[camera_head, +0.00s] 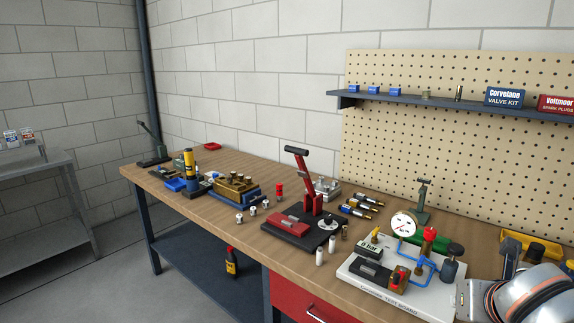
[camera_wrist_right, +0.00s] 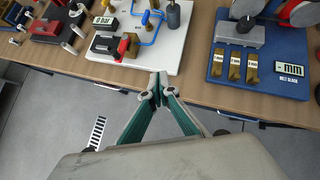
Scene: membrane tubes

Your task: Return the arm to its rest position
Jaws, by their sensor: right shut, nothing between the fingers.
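My right gripper (camera_wrist_right: 160,90) shows in the right wrist view with its green fingers together at the tips and nothing held. It hangs in front of the bench edge, over the grey floor. A large grey part of my right arm (camera_head: 530,298) fills the lower right corner of the head view; the gripper is not clearly visible there. My left gripper is in neither view.
The wooden bench (camera_head: 225,162) holds a white test board (camera_head: 375,290) with a gauge (camera_head: 404,225), and a red-handled press (camera_head: 306,205). A blue base (camera_wrist_right: 285,70) with brass pieces lies right of the white board (camera_wrist_right: 175,45) in the wrist view. A shelf (camera_head: 420,97) hangs behind.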

